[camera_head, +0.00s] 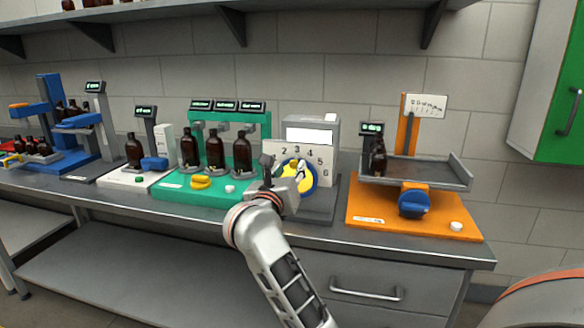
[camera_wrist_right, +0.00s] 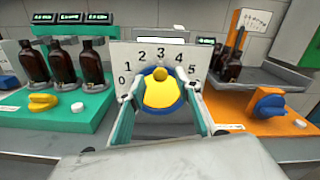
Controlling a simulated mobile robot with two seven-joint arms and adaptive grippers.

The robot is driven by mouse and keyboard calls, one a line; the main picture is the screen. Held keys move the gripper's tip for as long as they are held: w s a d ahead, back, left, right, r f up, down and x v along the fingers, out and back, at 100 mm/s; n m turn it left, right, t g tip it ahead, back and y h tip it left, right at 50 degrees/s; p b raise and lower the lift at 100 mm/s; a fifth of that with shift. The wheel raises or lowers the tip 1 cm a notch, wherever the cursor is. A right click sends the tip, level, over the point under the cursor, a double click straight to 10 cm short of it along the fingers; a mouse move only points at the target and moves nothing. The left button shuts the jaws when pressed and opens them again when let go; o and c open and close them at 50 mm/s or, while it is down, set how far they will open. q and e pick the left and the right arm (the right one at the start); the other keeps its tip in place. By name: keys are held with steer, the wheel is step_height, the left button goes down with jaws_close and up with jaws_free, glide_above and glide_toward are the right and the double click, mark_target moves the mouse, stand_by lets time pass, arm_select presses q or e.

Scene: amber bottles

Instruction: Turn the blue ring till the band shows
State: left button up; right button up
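A blue ring (camera_head: 313,184) surrounds a yellow disc (camera_head: 291,178) on the front of a grey station with a white panel numbered 0 to 6. In the right wrist view the ring (camera_wrist_right: 161,113) is centred, with a yellow knob (camera_wrist_right: 160,74) at its top. No band can be made out on it. My right gripper (camera_wrist_right: 161,90) is in front of the dial, its fingers spread to the ring's left and right; I cannot tell whether they touch it. In the head view the gripper (camera_head: 284,166) hides the dial's left part. My left gripper is out of view.
On the left is a green station (camera_head: 163,191) with brown bottles and a yellow knob (camera_head: 201,182). On the right is an orange station (camera_head: 363,210) with a blue knob (camera_head: 414,204) and a grey tray (camera_head: 425,172). The bench edge runs along the front.

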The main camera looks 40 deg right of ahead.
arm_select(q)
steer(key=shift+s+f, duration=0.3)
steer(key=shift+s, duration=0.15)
arm_select(e)
steer(key=shift+x, duration=1.45)
steer(key=c, duration=0.7)
jaws_close()
steer(key=m+b, duration=0.1)
steer(key=s+d+m, duration=0.1)
steer(key=m, duration=0.1)
steer(key=s+m+b, duration=0.1)
steer(key=m, duration=0.1)
steer(key=shift+d+f+b, duration=0.25)
steer(key=shift+f+b, duration=0.05)
steer(key=o, duration=0.7)
jaws_free()
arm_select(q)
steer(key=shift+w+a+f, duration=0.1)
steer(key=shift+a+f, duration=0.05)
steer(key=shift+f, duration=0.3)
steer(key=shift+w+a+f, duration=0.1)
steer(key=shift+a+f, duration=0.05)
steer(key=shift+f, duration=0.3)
